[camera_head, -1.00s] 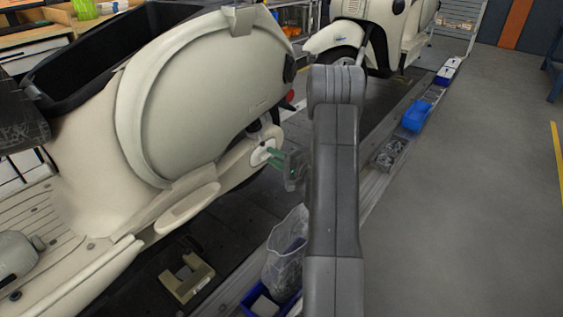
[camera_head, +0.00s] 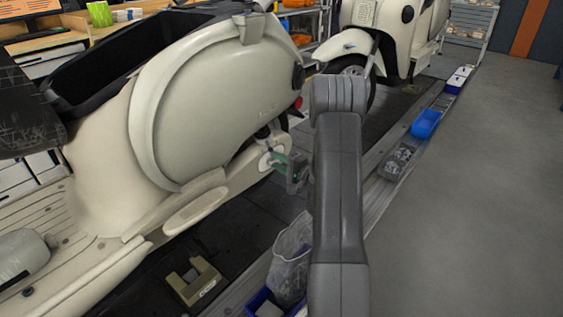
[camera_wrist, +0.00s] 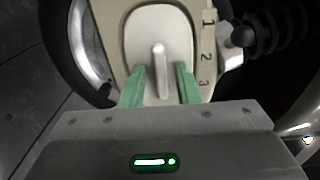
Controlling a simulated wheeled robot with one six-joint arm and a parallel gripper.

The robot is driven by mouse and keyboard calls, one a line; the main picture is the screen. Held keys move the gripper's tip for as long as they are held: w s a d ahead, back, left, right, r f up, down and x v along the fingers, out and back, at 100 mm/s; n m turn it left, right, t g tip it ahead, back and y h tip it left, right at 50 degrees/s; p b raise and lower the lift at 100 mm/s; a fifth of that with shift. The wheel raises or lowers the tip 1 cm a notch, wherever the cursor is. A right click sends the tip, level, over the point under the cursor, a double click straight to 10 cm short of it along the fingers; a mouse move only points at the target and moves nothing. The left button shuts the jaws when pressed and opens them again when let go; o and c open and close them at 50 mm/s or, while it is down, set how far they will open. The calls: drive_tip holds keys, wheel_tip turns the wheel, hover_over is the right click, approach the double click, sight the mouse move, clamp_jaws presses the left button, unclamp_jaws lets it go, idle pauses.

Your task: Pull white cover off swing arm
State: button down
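The white cover (camera_wrist: 143,36) is a rounded plate with a raised upright tab (camera_wrist: 159,72), seated on the cream swing arm (camera_wrist: 205,55) in the wrist view. In the head view the cover (camera_head: 265,161) is a small pale disc at the rear end of the swing arm (camera_head: 240,180), under the scooter's body. My gripper (camera_wrist: 158,78) has green fingers, one on each side of the tab, with visible gaps between them and it. It is open and holds nothing. In the head view my gripper (camera_head: 279,160) is right at the cover; contact is unclear.
The cream scooter (camera_head: 215,90) stands on the slat conveyor, with a second scooter (camera_head: 378,40) behind. A clear bag (camera_head: 290,262) in a blue bin, a grey bin (camera_head: 398,160) and a blue bin (camera_head: 426,122) line the edge. The grey floor at right is clear.

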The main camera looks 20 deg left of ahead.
drive_tip(key=shift+w+a+r+n, duration=0.15)
drive_tip(key=shift+a+r+n, duration=0.15)
drive_tip(key=shift+r, duration=0.2)
drive_tip(key=shift+s+d+f+g, duration=0.2)
drive_tip(key=shift+d+f+g, duration=0.1)
drive_tip(key=shift+f, duration=0.1)
drive_tip(key=c, duration=1.5)
unclamp_jaws()
drive_tip(key=shift+s, duration=0.2)
drive_tip(key=shift+o, duration=0.5)
drive_tip(key=shift+d, duration=0.1)
drive_tip(key=shift+d, duration=0.15)
drive_tip(key=p+v, duration=0.2)
drive_tip(key=v, duration=1.1)
drive_tip(key=shift+d, duration=0.3)
drive_tip(key=shift+s+f, duration=0.1)
drive_tip(key=b+x, duration=0.1)
drive_tip(key=x, duration=1.2)
drive_tip(key=shift+b, duration=0.35)
drive_tip(key=shift+w+a, duration=0.35)
drive_tip(key=shift+a, duration=0.2)
